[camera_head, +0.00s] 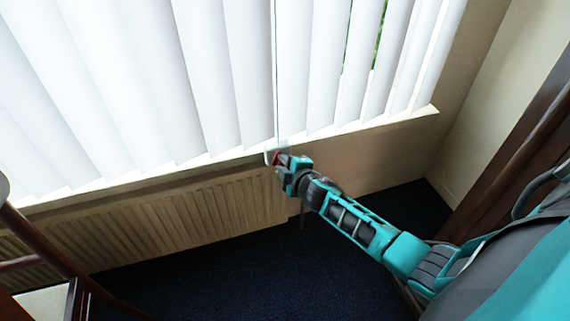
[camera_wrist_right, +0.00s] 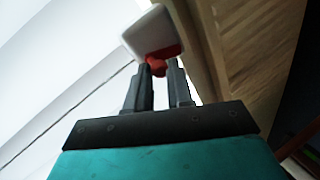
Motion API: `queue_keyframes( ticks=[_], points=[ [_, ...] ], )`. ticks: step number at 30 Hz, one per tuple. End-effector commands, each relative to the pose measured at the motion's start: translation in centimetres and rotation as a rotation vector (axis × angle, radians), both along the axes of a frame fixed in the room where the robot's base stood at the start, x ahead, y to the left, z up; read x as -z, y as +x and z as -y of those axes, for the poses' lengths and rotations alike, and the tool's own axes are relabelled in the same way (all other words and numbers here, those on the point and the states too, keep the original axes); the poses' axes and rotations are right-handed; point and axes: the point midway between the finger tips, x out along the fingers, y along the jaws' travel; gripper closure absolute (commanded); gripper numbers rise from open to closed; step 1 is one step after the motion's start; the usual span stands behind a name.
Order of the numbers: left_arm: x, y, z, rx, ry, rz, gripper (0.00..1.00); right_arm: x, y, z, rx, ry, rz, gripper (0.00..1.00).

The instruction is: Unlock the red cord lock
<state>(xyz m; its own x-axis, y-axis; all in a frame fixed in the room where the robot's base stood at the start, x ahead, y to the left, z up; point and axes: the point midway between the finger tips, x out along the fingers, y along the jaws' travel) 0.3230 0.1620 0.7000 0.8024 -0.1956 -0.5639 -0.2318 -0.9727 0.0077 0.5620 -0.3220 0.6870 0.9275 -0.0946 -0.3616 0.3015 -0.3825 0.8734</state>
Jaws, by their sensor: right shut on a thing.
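The red cord lock (camera_wrist_right: 156,67) shows in the right wrist view, at the lower edge of a white block (camera_wrist_right: 152,32). My right gripper (camera_wrist_right: 160,72) is shut on the red lock with its two fingertips. In the head view my right gripper (camera_head: 281,160) is at the window sill, with a bit of the red lock (camera_head: 276,157) showing at its tip. A thin dark cord (camera_head: 275,75) runs down the blinds to that place. The fingers hide part of the lock. My left gripper is in neither view.
White vertical blinds (camera_head: 190,80) hang over the window behind the lock. A ribbed radiator (camera_head: 170,225) stands below the sill (camera_head: 370,123). Dark wooden furniture (camera_head: 60,255) is at the lower left. Dark carpet (camera_head: 240,280) is open between.

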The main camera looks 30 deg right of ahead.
Motion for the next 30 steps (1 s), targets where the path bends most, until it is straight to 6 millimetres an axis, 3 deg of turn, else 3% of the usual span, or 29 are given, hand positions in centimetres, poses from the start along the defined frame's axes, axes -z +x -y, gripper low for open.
queue_keyframes(
  ticks=[3, 4, 11, 22, 30],
  points=[
    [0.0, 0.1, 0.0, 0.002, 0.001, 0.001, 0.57, 0.0, 0.0, -0.1, -0.001, 0.001, 0.0, 1.0],
    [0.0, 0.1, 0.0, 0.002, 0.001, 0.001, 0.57, 0.0, 0.0, -0.1, -0.001, 0.001, 0.0, 0.78],
    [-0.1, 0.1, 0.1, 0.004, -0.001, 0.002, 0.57, 0.0, 0.0, -0.1, 0.0, 0.002, 0.001, 0.56],
    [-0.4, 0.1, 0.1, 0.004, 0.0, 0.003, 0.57, -0.2, -0.6, -0.1, 0.0, 0.001, -0.002, 0.54],
    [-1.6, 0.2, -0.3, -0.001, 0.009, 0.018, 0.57, -2.0, -4.7, -0.5, -0.001, 0.002, -0.002, 0.54]
  ],
)
